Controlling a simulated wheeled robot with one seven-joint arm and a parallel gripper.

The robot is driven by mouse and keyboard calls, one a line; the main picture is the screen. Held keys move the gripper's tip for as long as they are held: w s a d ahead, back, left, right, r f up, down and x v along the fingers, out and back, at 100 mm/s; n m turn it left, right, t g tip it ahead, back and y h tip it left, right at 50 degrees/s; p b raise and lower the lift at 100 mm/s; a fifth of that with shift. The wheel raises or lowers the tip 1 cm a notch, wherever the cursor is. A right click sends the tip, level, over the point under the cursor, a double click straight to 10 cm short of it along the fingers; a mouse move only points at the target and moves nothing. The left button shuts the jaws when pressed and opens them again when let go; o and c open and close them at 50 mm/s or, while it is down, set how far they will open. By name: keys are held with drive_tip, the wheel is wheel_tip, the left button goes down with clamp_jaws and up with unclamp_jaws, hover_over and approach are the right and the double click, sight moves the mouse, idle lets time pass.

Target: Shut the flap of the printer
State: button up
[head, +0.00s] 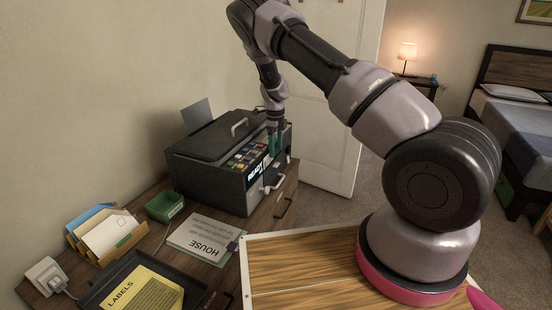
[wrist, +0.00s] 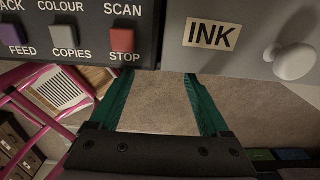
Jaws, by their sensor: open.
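The dark grey printer (head: 205,150) stands at the back of the desk, with a handled lid (head: 212,136) on top and a lit READY display on its front. In the wrist view a grey INK panel (wrist: 245,35) with a round white knob (wrist: 294,61) fills the upper right, beside the dark button panel (wrist: 75,30). I cannot tell whether this panel is the flap or how far it stands open. My gripper (head: 275,143) is at the printer's right front; its green fingers are apart and empty in the wrist view (wrist: 163,80), with floor between them.
A green box (head: 164,206), a letter holder (head: 105,233), a HOUSE sheet (head: 203,238) and a black tray with a LABELS pad (head: 143,294) occupy the desk in front. A white door (head: 335,140) stands behind my arm. A bed (head: 515,125) is at the far right.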

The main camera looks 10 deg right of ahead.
drive_tip(key=shift+r, duration=1.85)
drive_tip(key=shift+r, duration=0.1)
drive_tip(key=s+d+r+n+t+y, duration=0.15)
drive_tip(key=s+r+n, duration=0.35)
drive_tip(key=r, duration=0.6)
drive_tip(key=s+d+r+n+t+y, duration=0.1)
drive_tip(key=s+d+r+n, duration=0.15)
drive_tip(key=s+r, duration=0.65)
drive_tip(key=s+d+r+n+t+y, duration=0.1)
drive_tip(key=s+d+r+n+y, duration=0.2)
drive_tip(key=r, duration=1)
drive_tip(key=s+r+n+t+h, duration=0.1)
drive_tip(key=s+r+n, duration=0.1)
drive_tip(key=s, duration=0.5)
drive_tip(key=s+d+r+n+t+h, duration=0.1)
drive_tip(key=s+r+n, duration=0.1)
drive_tip(key=s+n, duration=0.2)
drive_tip(key=s+r+n+t+h, duration=0.1)
drive_tip(key=s+n, duration=0.3)
drive_tip(key=s, duration=0.6)
drive_tip(key=shift+s+d+r+t, duration=0.25)
drive_tip(key=shift+s+r+t, duration=0.1)
drive_tip(key=shift+r, duration=0.15)
